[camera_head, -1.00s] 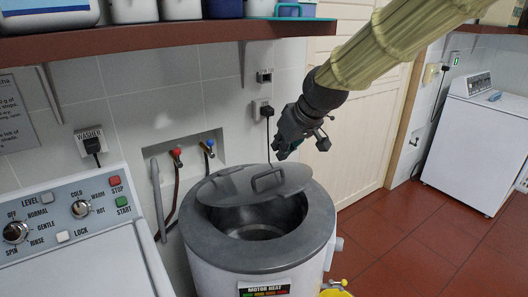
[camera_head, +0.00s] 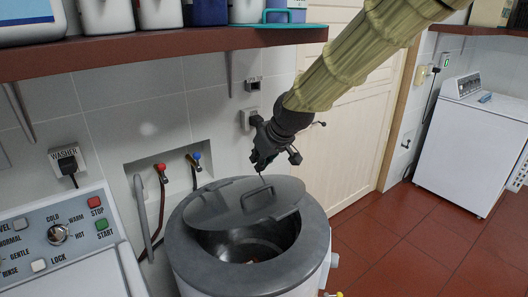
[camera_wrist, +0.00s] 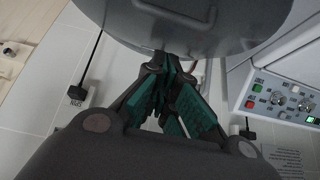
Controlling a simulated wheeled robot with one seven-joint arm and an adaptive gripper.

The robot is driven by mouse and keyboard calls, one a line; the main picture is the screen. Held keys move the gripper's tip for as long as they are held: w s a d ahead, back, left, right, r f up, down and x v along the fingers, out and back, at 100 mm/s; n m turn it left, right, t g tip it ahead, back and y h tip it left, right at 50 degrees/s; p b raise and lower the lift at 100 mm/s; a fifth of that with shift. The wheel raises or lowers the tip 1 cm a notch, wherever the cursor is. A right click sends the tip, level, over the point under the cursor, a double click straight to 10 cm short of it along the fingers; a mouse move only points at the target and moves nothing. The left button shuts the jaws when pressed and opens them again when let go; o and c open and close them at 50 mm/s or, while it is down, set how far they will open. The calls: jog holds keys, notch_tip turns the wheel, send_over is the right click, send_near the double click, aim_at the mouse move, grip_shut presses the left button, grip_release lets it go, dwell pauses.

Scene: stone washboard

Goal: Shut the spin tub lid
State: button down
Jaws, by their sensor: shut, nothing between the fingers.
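The white spin tub (camera_head: 195,265) with a grey top ring stands in front of the wall. Its grey round lid (camera_head: 215,205), with a bar handle (camera_head: 257,199), lies over the rear part of the opening and looks slightly tilted. The front part of the opening (camera_head: 250,243) is uncovered and shows the dark inside. My gripper (camera_head: 262,170) is shut and empty, just behind and above the lid's rear edge. In the wrist view the green-padded fingers (camera_wrist: 172,75) point at the lid (camera_wrist: 215,22); I cannot tell whether they touch it.
A washer with a control panel (camera_head: 62,235) stands close on the left. Taps (camera_head: 177,165) and hoses sit in a wall recess behind the tub. A brown shelf (camera_head: 160,45) with containers hangs above. Open red tile floor (camera_head: 390,240) lies to the right.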

jog(key=f, duration=0.1)
jog(key=f+p, duration=0.1)
jog(key=w+f, duration=0.1)
jog(key=f, duration=0.1)
jog(key=shift+a, duration=0.35)
jog(key=shift+s+d+f+p, duration=0.15)
jog(key=shift+f+p, duration=0.25)
jog(key=shift+f, duration=0.7)
